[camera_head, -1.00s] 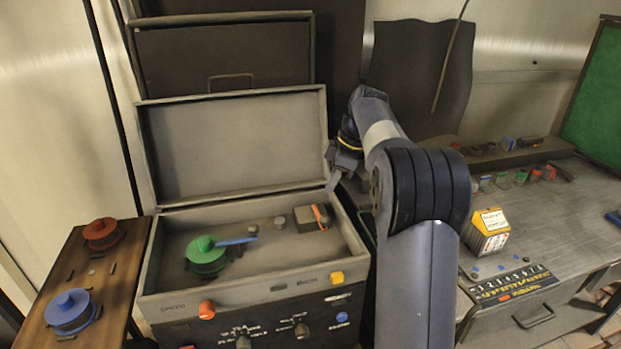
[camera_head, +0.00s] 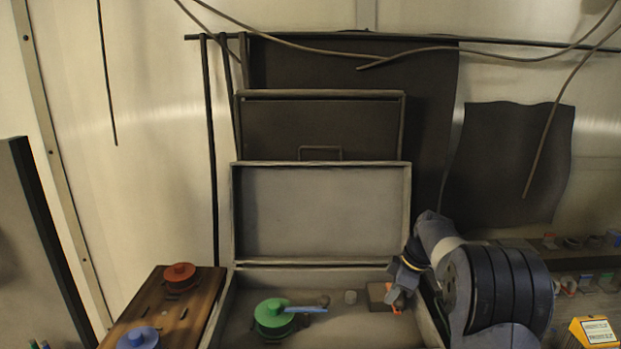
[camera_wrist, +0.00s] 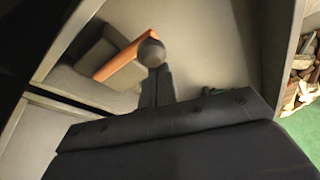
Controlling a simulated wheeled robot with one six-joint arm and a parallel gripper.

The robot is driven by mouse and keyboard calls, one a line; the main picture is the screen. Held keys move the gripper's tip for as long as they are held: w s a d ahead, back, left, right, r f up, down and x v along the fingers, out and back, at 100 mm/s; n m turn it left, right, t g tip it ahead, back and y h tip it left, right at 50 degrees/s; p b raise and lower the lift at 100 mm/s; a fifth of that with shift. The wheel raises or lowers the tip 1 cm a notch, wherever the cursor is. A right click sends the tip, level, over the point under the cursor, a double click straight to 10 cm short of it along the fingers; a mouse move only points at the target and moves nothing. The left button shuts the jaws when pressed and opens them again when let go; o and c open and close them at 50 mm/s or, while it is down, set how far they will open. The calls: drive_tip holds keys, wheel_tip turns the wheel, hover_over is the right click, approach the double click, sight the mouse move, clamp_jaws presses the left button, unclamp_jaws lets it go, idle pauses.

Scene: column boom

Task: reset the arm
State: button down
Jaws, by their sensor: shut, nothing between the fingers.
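My gripper (camera_head: 398,299) is shut and empty, reaching down at the right end of the open grey case (camera_head: 226,305). It overlaps the orange lever (camera_head: 388,290) on a dark grey block (camera_head: 376,297) in the head view. In the wrist view, the shut fingers (camera_wrist: 155,85) point at a dark round knob (camera_wrist: 151,52) at the end of the orange lever (camera_wrist: 122,60). I cannot tell whether they touch. The front of the case is out of view.
The raised lid (camera_head: 320,210) stands behind. A wooden board (camera_head: 190,305) with red and blue knobs is left. A yellow box (camera_head: 594,331) is right.

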drive_tip(key=shift+w+a+f+m+t, duration=0.15)
drive_tip(key=shift+w+a+m, duration=0.1)
drive_tip(key=shift+a+m, duration=0.3)
drive_tip(key=shift+w+a+f+m+t, duration=0.15)
drive_tip(key=shift+w+a+m, duration=0.1)
drive_tip(key=shift+a+m, duration=0.3)
drive_tip(key=shift+a+r, duration=0.1)
drive_tip(key=shift+r, duration=0.05)
